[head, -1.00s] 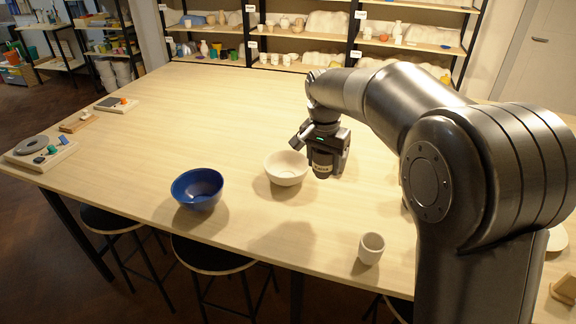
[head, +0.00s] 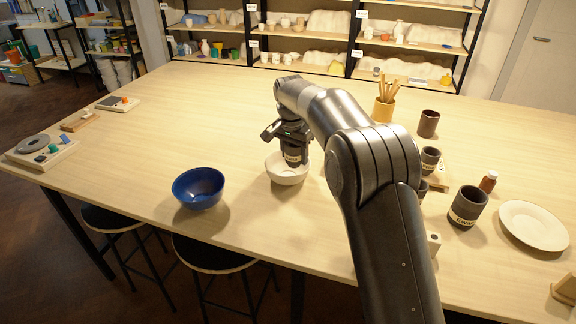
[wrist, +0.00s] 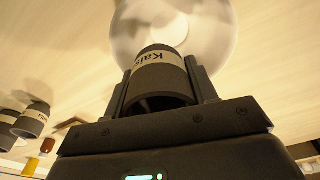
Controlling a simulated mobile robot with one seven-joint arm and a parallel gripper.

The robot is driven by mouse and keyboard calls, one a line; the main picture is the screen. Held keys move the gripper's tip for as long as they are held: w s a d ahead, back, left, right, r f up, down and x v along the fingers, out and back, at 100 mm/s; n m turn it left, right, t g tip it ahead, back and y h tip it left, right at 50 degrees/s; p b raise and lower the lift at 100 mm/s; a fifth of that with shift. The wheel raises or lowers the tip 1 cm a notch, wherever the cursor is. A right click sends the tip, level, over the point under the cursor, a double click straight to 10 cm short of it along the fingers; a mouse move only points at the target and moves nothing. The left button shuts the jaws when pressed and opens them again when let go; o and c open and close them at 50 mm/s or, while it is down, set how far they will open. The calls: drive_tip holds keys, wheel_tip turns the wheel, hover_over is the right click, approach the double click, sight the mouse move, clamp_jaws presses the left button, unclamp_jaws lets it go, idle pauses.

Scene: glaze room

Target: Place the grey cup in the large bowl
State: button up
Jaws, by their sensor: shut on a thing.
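My gripper (head: 291,136) is shut on the grey cup (head: 293,154), dark grey with a pale lettered band. In the wrist view the cup (wrist: 160,78) sits between both fingers, with the start of a name readable. A white bowl (head: 287,179) is directly under the cup in the head view. The bowl also shows, blurred, beyond the cup in the wrist view (wrist: 213,35). The cup overlaps the bowl's opening; I cannot tell whether it touches it. A blue bowl (head: 198,197) stands apart to the left. I cannot tell which bowl is larger.
A pale cup (head: 434,243) is partly behind my arm. The table's left middle is clear.

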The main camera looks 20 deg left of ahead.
drive_tip(key=shift+a+f, duration=0.75)
drive_tip(key=shift+a, duration=0.3)
drive_tip(key=shift+f, duration=1.85)
drive_tip(key=shift+f, duration=0.15)
drive_tip(key=o, duration=0.8)
drive_tip(key=shift+c, duration=0.2)
drive_tip(key=r, duration=0.4)
drive_tip(key=s+r, duration=0.1)
drive_tip(key=r, duration=0.7)
drive_tip(key=shift+s+a, duration=0.15)
drive_tip(key=shift+r, duration=0.15)
